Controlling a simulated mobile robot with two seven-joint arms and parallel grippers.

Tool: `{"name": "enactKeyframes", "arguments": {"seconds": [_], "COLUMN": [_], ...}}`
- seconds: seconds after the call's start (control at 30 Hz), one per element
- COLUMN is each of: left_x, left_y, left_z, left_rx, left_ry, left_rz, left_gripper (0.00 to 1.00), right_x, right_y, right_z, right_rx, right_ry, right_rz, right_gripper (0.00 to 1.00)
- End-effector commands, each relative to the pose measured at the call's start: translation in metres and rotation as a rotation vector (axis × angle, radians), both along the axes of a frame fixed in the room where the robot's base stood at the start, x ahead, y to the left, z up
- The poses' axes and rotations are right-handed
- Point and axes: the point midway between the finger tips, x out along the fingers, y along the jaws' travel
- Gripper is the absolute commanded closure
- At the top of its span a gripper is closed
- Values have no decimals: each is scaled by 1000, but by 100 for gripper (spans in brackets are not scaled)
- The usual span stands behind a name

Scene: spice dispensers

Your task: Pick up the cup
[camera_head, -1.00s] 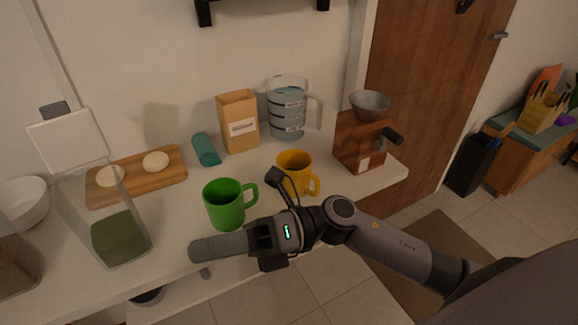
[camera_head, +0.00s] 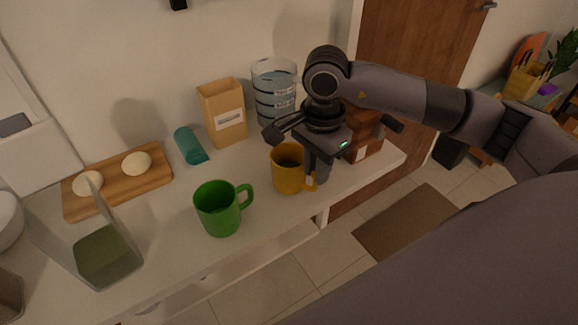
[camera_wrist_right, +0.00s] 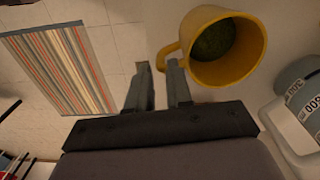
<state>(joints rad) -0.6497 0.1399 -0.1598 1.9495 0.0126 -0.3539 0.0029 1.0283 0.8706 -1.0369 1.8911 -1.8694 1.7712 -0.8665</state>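A yellow cup (camera_head: 287,172) stands upright on the white counter; the right wrist view shows dark green contents inside the yellow cup (camera_wrist_right: 243,68). My right gripper (camera_head: 317,180) points down at the handle side of this cup. In the right wrist view the two fingers of my right gripper (camera_wrist_right: 158,72) are apart, with the cup's handle at their tips, partly in front of the gap. Contact cannot be told. A green cup (camera_head: 217,209) stands upright on the counter to the left, apart from the gripper. My left gripper is out of view.
Behind the yellow cup stand a paper bag (camera_head: 222,112) and a clear measuring jug (camera_head: 273,90). A wooden grinder (camera_head: 366,142) is close to my right gripper, partly hidden by my arm. A cutting board (camera_head: 117,187) lies at left. The counter's front edge is near.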

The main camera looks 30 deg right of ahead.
Motion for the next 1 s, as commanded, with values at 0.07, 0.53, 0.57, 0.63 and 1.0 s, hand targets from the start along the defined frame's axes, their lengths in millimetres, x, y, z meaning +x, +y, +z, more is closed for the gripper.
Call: {"name": "enactKeyframes", "arguments": {"seconds": [0.07, 0.53, 0.57, 0.63, 1.0], "left_x": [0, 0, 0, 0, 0], "left_y": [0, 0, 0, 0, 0], "left_z": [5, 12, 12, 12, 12], "left_rx": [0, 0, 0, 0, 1], "left_ry": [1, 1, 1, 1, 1], "left_rz": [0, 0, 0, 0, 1], "left_gripper": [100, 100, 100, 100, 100], "right_x": [0, 1, 1, 0, 1], "right_y": [0, 0, 0, 0, 0], "right_z": [-9, -50, -50, -50, -49], "right_rx": [0, 4, 4, 4, 6], "right_ry": [3, 0, 0, 0, -3], "right_rz": [-1, 0, 0, 0, 0], "right_gripper": [80, 80, 80, 86, 100]}}
